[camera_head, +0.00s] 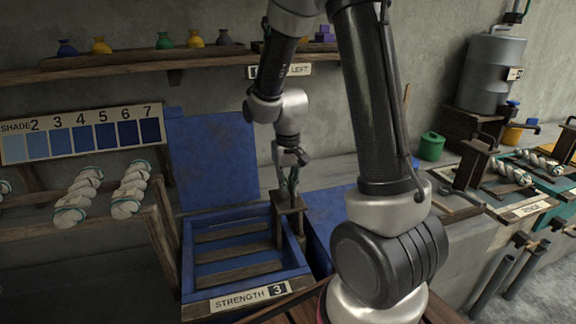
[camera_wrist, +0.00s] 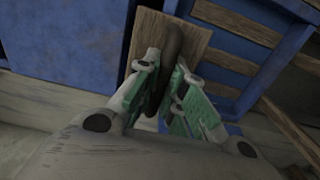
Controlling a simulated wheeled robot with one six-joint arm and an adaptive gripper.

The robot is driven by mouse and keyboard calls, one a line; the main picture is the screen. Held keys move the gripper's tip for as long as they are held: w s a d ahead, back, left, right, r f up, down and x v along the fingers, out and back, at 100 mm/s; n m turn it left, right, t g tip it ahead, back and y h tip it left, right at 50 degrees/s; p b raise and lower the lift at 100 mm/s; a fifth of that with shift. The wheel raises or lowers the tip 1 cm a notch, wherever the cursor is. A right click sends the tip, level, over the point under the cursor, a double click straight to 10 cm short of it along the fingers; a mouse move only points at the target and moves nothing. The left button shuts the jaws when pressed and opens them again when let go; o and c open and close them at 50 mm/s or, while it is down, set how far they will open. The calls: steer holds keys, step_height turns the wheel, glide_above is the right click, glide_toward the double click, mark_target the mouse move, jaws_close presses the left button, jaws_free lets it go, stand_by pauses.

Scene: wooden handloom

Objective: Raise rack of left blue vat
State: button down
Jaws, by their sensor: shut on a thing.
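The left blue vat (camera_head: 183,262) stands open below the shelf, its blue lid (camera_head: 212,155) upright behind it. A label reading "STRENGTH 3" is on its front. Its wooden rack (camera_head: 238,253) shows as slats low inside the vat, with a post (camera_head: 289,215) at the right side. My gripper (camera_head: 292,180) is above this post, pointing down. In the wrist view my gripper (camera_wrist: 163,98) is shut on a dark curved handle (camera_wrist: 172,47) at the top of the wooden post. The lower part of the handle is hidden by the fingers.
A shade chart (camera_head: 82,133) and white yarn skeins (camera_head: 130,190) are at the left. A shelf (camera_head: 120,65) with small coloured pots runs above. A second blue vat (camera_head: 325,209) is partly hidden by my arm. A metal tank (camera_head: 490,72) stands at the right.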

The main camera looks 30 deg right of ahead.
steer(key=shift+r, duration=3.5)
steer(key=shift+c, duration=1.2)
jaws_free()
step_height(320, 180, up, 7)
